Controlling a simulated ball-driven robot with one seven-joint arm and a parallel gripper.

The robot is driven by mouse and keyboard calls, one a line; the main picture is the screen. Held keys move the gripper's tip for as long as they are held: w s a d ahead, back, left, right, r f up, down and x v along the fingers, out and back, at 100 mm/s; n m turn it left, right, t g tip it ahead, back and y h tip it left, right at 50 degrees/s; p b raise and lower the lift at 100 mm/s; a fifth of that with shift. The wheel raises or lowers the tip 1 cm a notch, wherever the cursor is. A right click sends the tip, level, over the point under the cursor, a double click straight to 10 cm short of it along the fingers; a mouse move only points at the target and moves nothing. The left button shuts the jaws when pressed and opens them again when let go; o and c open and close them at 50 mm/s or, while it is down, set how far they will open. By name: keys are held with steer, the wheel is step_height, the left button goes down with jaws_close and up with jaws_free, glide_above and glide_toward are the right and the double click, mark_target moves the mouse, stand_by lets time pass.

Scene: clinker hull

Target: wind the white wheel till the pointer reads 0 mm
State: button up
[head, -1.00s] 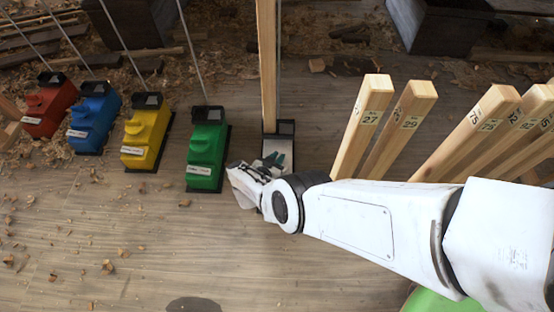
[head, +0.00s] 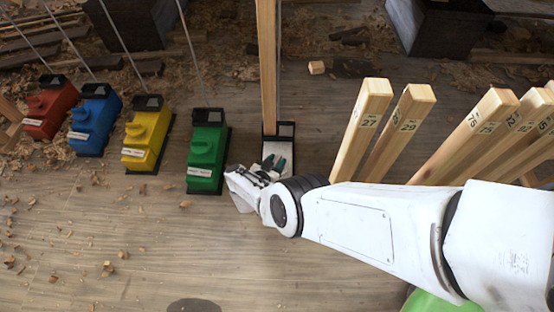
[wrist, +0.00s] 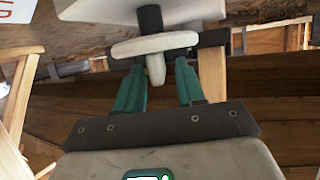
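The white wheel (wrist: 155,44) shows in the wrist view as rounded white arms on a dark shaft, below a pale housing (wrist: 140,9). My gripper (wrist: 160,64) has two teal fingers, spread apart and just short of or at the wheel. One wheel arm points down between the fingertips, with a gap visible on each side. Contact cannot be told. In the head view my gripper (head: 276,164) is at a dark-framed unit (head: 284,130) at the foot of a wooden post; the wheel is hidden there. No pointer or scale can be made out.
Green (head: 207,150), yellow (head: 147,135), blue (head: 95,122) and red (head: 50,106) units stand on the floor to the left. Numbered wooden posts (head: 362,125) rise close behind my arm at right. The floor at front left is clear apart from wood chips.

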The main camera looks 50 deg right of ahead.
steer(key=p+v, duration=0.4)
steer(key=v, duration=0.5)
steer(key=shift+a, duration=0.35)
steer(key=shift+s+r, duration=0.1)
steer(key=shift+r, duration=0.05)
